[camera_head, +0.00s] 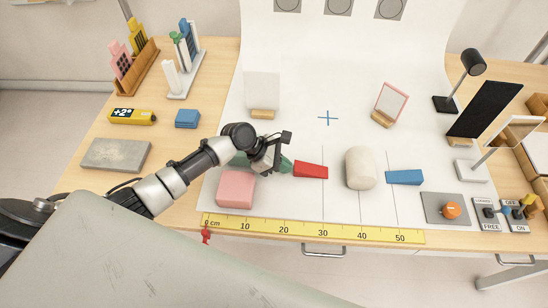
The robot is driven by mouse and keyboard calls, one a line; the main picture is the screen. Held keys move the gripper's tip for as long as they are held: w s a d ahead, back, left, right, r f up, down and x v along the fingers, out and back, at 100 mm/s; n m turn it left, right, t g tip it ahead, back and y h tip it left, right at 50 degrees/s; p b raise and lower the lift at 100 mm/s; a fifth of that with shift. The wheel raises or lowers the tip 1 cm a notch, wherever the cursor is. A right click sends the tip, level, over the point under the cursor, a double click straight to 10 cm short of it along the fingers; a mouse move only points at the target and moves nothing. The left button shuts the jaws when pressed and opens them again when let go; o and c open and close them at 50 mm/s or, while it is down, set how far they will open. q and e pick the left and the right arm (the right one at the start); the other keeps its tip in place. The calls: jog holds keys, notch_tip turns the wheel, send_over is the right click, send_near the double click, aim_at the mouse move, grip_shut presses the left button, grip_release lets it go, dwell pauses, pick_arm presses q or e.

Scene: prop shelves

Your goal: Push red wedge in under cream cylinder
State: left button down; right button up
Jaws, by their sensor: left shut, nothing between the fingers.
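The red wedge (311,170) lies on the white sheet, its narrow end pointing right. The cream cylinder (360,168) lies on its side to the right of the wedge, with a gap of bare sheet between them. My left gripper (284,165) is shut and empty, at the left end of the wedge. A green object shows behind and beside the gripper, partly hidden by it. I cannot tell whether the fingertips touch the wedge. My right gripper is not in view.
A blue wedge (405,177) lies right of the cylinder. A yellow ruler (310,230) runs along the front edge. The sheet behind the cylinder is clear around a blue cross (328,118).

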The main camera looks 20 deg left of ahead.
aim_at(319, 175)
pick_arm(q)
jog(key=shift+d+f, duration=0.2)
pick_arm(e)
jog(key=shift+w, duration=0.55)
pick_arm(q)
jog(key=shift+w+d+r, duration=0.1)
jog(key=shift+w+d, duration=0.05)
jog(key=shift+d, duration=0.15)
jog(key=d+p, duration=0.1)
jog(key=d, duration=0.1)
jog(key=w+d+p, duration=0.1)
jog(key=d+p, duration=0.1)
jog(key=d, duration=0.1)
jog(key=shift+w+d, duration=0.3)
jog(key=shift+d, duration=0.3)
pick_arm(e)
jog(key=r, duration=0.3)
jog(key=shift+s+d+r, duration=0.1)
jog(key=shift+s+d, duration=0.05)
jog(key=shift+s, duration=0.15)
pick_arm(q)
jog(key=shift+a, duration=0.1)
